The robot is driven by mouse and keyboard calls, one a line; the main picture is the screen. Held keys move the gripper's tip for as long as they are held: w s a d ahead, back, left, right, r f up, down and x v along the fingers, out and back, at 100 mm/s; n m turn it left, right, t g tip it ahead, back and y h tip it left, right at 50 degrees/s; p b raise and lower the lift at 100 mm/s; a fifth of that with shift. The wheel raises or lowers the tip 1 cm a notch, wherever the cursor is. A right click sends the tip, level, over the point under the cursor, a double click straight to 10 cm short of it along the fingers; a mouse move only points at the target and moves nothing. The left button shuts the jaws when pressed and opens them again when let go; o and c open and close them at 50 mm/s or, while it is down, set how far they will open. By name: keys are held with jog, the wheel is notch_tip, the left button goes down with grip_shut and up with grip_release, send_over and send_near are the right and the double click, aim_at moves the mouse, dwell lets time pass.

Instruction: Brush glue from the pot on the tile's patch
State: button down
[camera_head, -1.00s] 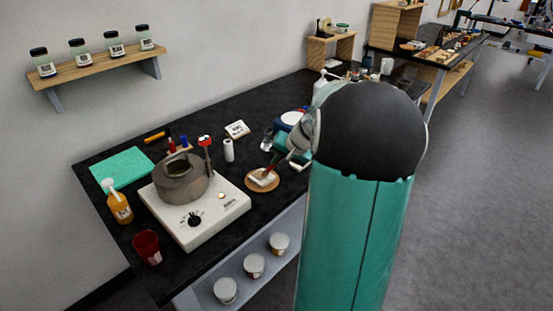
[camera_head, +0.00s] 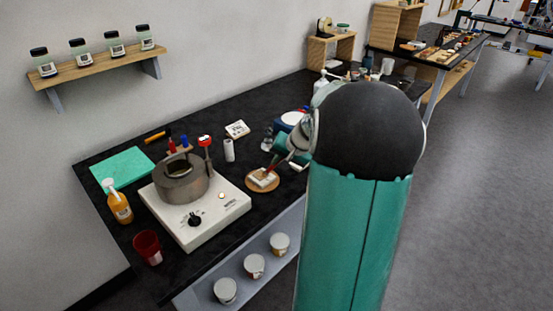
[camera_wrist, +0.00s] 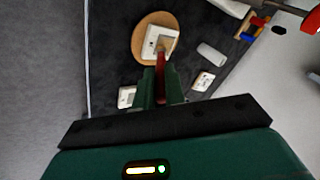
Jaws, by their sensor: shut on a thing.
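A pale square tile (camera_head: 263,180) lies on a round cork mat (camera_head: 250,186); both also show at the top of the wrist view, tile (camera_wrist: 152,43) and mat (camera_wrist: 141,30). My gripper (camera_wrist: 160,78) is shut on a brush with a red handle (camera_wrist: 160,92). The brush's tan bristle end (camera_wrist: 169,42) is over the tile; I cannot tell whether it touches. The tile's patch cannot be made out clearly. The grey glue pot (camera_head: 182,186) stands on a white hotplate (camera_head: 222,210), left of the mat, with brown content inside.
A white cylinder (camera_head: 229,150) and a small labelled white block (camera_head: 237,129) stand behind the mat. An orange bottle (camera_head: 119,208), a red cup (camera_head: 147,247) and a green mat (camera_head: 122,167) are at the left. Lidded tubs (camera_head: 254,266) sit on the shelf below.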

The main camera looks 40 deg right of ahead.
jog(key=shift+w+f, duration=0.1)
jog(key=shift+w, duration=1.3)
jog(key=shift+s, duration=1.4)
notch_tip(320, 180, up, 6)
jog(key=shift+r, duration=0.2)
notch_tip(320, 180, up, 3)
jog(key=shift+f, duration=0.1)
